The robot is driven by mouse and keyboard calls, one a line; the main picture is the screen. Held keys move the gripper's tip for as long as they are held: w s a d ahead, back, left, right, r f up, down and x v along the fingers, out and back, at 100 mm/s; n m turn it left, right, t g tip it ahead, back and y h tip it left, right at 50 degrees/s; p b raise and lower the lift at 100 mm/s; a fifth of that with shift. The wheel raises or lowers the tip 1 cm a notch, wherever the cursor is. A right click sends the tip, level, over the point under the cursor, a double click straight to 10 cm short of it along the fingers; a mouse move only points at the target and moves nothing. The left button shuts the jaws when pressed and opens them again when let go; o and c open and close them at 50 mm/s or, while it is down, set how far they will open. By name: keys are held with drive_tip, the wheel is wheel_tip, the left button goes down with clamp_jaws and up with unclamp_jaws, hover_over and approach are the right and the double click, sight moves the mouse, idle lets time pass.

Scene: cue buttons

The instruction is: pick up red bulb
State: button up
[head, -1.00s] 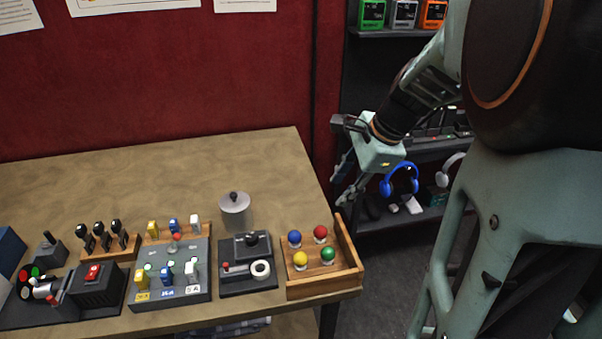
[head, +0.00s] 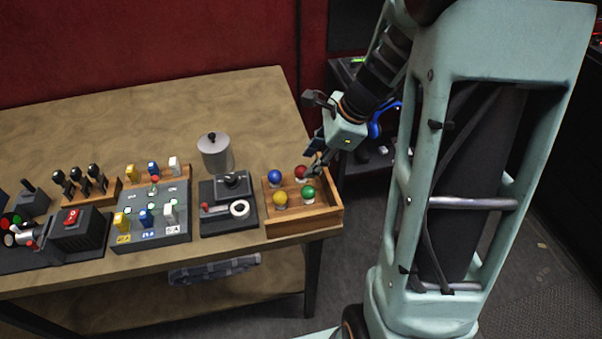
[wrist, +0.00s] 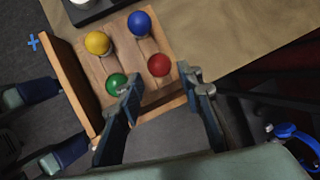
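The red bulb (head: 301,172) stands in a wooden tray (head: 330,219) at the table's right end, with blue (head: 274,176), green (head: 308,194) and yellow (head: 280,198) bulbs. In the wrist view the red bulb (wrist: 159,65) lies just beyond the fingertips, nearer the camera's right side of the tray. My gripper (wrist: 160,92) is open, its two blue-grey fingers spread apart with nothing between them. In the head view my gripper (head: 313,162) is at the tray's back right, close to the red bulb. Whether a finger touches any bulb cannot be told.
The green bulb (wrist: 117,84) is very close to the left finger. Left of the tray are a joystick panel (head: 232,186) with a white ring, a metal canister (head: 214,152) and a switch panel (head: 150,228). The back of the table is clear.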

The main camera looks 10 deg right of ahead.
sight(304, 168)
drive_tip(key=x, duration=0.4)
drive_tip(key=shift+a+f, duration=0.15)
drive_tip(key=shift+c, duration=0.7)
drive_tip(key=c, duration=0.6)
